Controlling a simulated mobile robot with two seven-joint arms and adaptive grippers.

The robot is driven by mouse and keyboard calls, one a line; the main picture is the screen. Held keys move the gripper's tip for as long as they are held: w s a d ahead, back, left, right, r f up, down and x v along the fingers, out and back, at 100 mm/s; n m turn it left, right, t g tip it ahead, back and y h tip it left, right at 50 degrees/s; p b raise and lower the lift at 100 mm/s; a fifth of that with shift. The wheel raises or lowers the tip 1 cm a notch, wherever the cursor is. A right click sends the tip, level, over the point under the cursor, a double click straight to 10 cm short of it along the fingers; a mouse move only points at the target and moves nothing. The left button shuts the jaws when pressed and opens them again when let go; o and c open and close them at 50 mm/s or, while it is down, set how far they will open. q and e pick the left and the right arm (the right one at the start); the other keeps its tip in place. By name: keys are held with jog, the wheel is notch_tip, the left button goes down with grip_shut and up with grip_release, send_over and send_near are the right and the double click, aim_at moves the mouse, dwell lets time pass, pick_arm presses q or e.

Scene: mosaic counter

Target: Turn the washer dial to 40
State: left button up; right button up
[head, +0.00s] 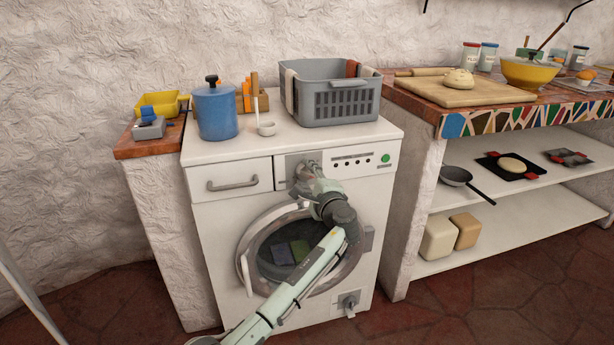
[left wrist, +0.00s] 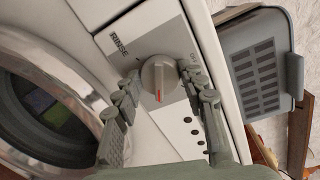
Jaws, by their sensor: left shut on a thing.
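The white washer (head: 212,225) stands in the middle of the head view. Its dial (left wrist: 158,76) is a round grey knob with a red line, on a grey panel of the control strip. In the left wrist view the red line points towards the bottom of the picture. In the head view the gripper hides the dial.
The round door (head: 243,270) is closed, with cloths visible behind its glass. A mosaic counter (head: 480,121) stands to the right.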

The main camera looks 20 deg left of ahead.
dwell(0.4)
pick_arm(q)
jog(key=o, duration=1.2)
jog(key=shift+c, duration=0.2)
jog(key=v, duration=0.7)
jog(key=shift+s+d, duration=0.15)
jog(key=shift+s, duration=0.05)
